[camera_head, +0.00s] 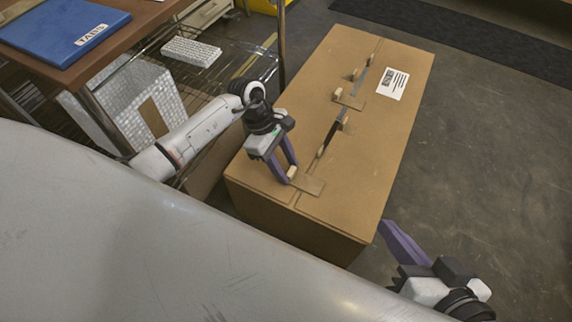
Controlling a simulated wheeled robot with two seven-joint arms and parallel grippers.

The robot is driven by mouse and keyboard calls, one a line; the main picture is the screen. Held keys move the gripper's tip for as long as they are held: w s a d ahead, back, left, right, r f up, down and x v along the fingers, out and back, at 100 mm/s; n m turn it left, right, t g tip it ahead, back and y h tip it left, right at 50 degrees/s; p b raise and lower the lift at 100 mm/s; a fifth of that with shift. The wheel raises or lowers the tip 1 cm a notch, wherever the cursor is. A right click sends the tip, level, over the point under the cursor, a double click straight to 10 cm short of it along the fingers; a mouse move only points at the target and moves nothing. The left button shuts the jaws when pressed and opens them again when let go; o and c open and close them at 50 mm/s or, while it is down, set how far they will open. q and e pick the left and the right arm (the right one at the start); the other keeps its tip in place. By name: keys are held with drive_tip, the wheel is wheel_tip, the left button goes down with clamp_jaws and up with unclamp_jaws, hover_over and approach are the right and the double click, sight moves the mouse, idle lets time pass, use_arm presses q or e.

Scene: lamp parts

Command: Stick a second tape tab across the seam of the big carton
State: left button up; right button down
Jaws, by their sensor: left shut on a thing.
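The big carton (375,160) stands on the floor in the middle, with a seam running lengthwise along its top. A dark gap shows along the middle of the seam. One tan tape tab (350,102) lies across the seam toward the far end. My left gripper (290,176) is over the near end of the carton, shut on a second tape tab (310,184) by its small pale grip. This tab spans the seam near the front edge; I cannot tell whether it touches the cardboard. My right gripper (384,226) is beside the carton's near right corner, with its finger opening unclear.
A blue binder (65,30) marked "TABS" lies on a brown table (130,28) at upper left. A shelf with white wrapped boxes (190,51) stands left of the carton. A white label (392,84) and several pale pegs are on the carton. Floor to the right is clear.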

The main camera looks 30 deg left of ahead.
use_arm(q)
drive_tip(key=shift+f, duration=0.1)
drive_tip(key=o, duration=1.1)
drive_tip(key=shift+r, duration=0.3)
drive_tip(key=shift+r+p, duration=3.8)
drive_tip(key=shift+r, duration=0.95)
use_arm(e)
drive_tip(key=s+d+f+g+h, duration=0.1)
drive_tip(key=d+f+h, duration=0.2)
drive_tip(key=d+f, duration=0.1)
drive_tip(key=shift+f+g, duration=0.15)
drive_tip(key=shift+g, duration=0.25)
